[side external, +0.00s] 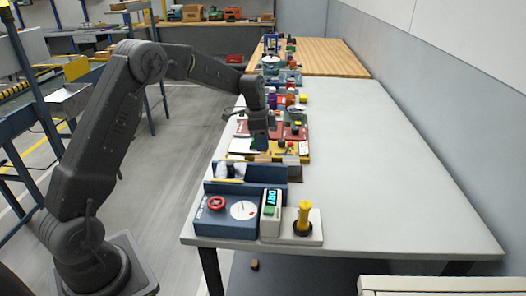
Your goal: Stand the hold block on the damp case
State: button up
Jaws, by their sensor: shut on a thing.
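My gripper (259,128) hangs over the left edge area of the long pale table, beyond the blue control box. It is shut on a small dark green block (259,144), which shows just below the fingers. Whether this is the hold block cannot be read at this size. The damp case cannot be told apart for certain among the small items below and behind my gripper. Yellow and red trays or boards (297,151) lie under and beside the held block; whether it touches them is unclear.
Several small items line the table's left side further back. The table's right side (390,170) is clear.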

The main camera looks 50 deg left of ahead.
aim_at(263, 159)
jog(key=shift+f, duration=2.05)
jog(key=shift+f, duration=0.15)
jog(key=o, duration=0.9)
